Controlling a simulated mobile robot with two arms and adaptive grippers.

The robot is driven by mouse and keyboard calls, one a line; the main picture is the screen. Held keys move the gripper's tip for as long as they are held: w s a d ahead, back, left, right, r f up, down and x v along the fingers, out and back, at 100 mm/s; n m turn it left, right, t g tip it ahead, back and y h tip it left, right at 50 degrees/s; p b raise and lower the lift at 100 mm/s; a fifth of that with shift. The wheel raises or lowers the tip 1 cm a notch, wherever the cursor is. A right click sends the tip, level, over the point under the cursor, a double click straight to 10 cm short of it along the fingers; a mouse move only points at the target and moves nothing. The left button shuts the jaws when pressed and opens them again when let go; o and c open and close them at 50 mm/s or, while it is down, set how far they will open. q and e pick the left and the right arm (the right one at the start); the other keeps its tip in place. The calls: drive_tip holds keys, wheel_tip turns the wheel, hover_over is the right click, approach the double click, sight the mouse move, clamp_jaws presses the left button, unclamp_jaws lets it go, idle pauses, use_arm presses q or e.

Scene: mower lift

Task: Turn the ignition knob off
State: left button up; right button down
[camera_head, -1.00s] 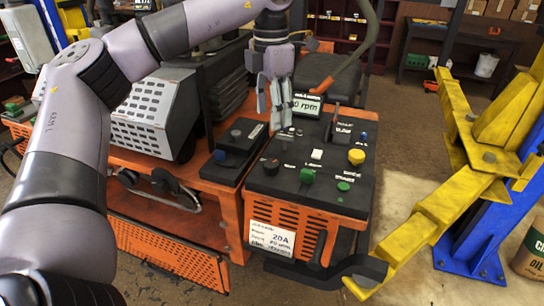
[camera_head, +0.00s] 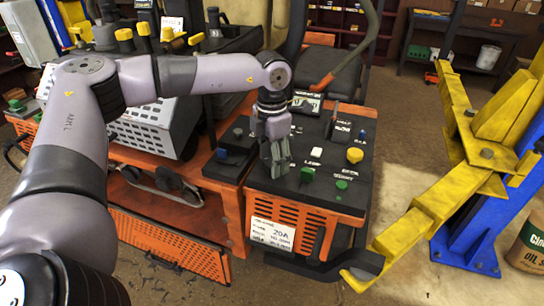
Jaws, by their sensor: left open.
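The black control panel (camera_head: 330,190) sits on top of the orange mower body, with a green knob (camera_head: 307,174), a white button (camera_head: 316,152) and a yellow button (camera_head: 354,155). My left gripper (camera_head: 275,172) points down at the panel's front left part, just left of the green knob. Its grey fingers are open but close together in this view. They cover the spot of the dark round knob, likely the ignition knob, so I cannot see it or tell whether they touch it. My right gripper is not in view.
A small rpm display (camera_head: 307,103) stands at the panel's back, beside a hose with an orange end (camera_head: 323,82). A yellow lift arm (camera_head: 430,215) and blue post (camera_head: 478,215) stand to the right. A black bar (camera_head: 330,262) runs along the mower's front.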

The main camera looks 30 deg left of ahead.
use_arm(q)
drive_tip(key=shift+c, duration=0.2)
drive_tip(key=shift+c, duration=1.3)
drive_tip(key=c, duration=0.8)
